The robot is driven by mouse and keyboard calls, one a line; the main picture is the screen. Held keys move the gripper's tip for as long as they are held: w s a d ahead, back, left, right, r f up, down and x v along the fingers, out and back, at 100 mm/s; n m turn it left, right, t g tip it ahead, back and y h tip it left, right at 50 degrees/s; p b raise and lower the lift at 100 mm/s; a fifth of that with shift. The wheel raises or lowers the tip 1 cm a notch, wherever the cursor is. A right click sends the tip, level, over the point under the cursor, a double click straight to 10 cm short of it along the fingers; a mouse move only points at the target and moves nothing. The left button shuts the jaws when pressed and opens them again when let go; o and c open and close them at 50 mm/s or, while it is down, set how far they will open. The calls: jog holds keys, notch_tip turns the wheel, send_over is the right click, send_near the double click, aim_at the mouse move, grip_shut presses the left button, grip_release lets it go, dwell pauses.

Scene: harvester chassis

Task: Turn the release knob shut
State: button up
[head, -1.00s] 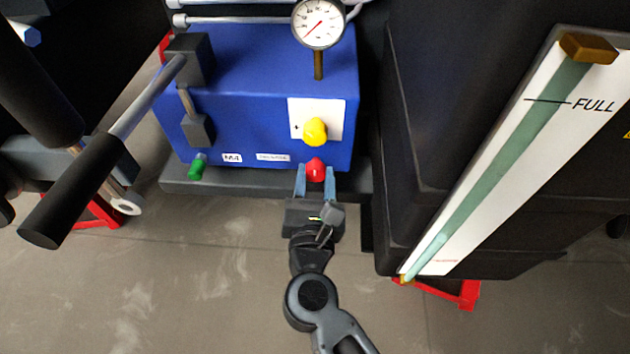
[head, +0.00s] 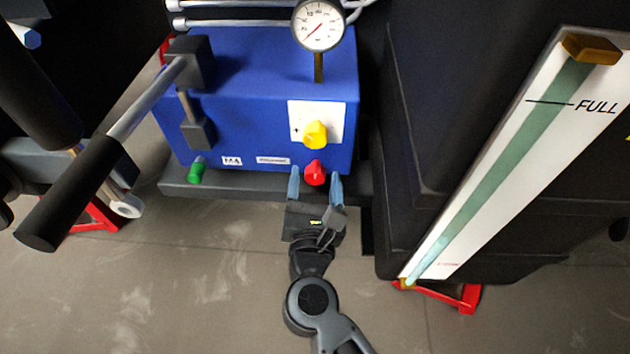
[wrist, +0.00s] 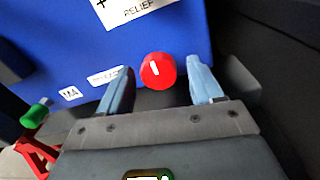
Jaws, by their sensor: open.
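A round red knob (head: 315,173) sits low on the front face of the blue unit, below a yellow knob (head: 315,134). No readable label names the red knob. In the wrist view the red knob (wrist: 158,71) has a short white mark, nearly upright. My gripper (head: 315,181) is open, one finger on each side of the red knob. Gaps show between the knob and both fingers in the wrist view (wrist: 160,70).
The blue unit (head: 250,110) carries a gauge (head: 319,25), a green fitting (head: 197,170) and a black-handled lever (head: 70,195) at left. A dark tank with a white "FULL" level strip (head: 500,180) stands close on the right. Floor (head: 190,280) is clear in front.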

jog(key=s+p, duration=0.1)
jog(key=s, duration=0.6)
jog(key=shift+s, duration=0.4)
jog(key=shift+s, duration=0.1)
